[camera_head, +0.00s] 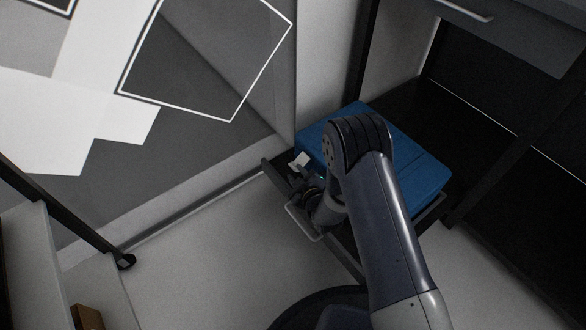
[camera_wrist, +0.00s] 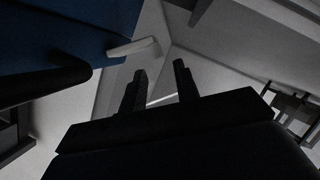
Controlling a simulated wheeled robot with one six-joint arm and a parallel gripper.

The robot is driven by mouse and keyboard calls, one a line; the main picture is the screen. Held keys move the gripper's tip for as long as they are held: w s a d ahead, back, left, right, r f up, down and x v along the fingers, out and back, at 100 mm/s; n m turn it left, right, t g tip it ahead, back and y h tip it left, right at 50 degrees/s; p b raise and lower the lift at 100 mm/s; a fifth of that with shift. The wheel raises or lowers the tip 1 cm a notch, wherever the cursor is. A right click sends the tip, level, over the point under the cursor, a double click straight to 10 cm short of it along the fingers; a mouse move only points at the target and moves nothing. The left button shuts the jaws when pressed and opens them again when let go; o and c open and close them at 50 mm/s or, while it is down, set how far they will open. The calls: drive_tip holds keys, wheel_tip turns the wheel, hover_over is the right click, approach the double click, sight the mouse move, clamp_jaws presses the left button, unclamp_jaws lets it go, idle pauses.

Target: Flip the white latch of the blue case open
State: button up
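The blue case (camera_head: 413,157) lies on a low black open drawer or shelf, partly hidden behind my arm. It fills the upper left of the wrist view (camera_wrist: 60,35). Its white latch (camera_head: 299,161) sticks out from the case's left end; in the wrist view the latch (camera_wrist: 132,47) is a pale tab projecting right from the case edge. My gripper (camera_wrist: 160,68) has two dark fingers spread apart with nothing between them. The latch lies just beyond the left fingertip in that picture; contact cannot be told.
The black drawer (camera_head: 345,249) has a metal handle (camera_head: 303,226) at its front. A dark cabinet frame (camera_head: 490,150) is at the right.

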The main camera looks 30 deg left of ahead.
sight(290, 165)
drive_tip(key=shift+b+x, duration=0.75)
drive_tip(key=shift+x, duration=1.9)
drive_tip(key=shift+c, duration=0.3)
clamp_jaws()
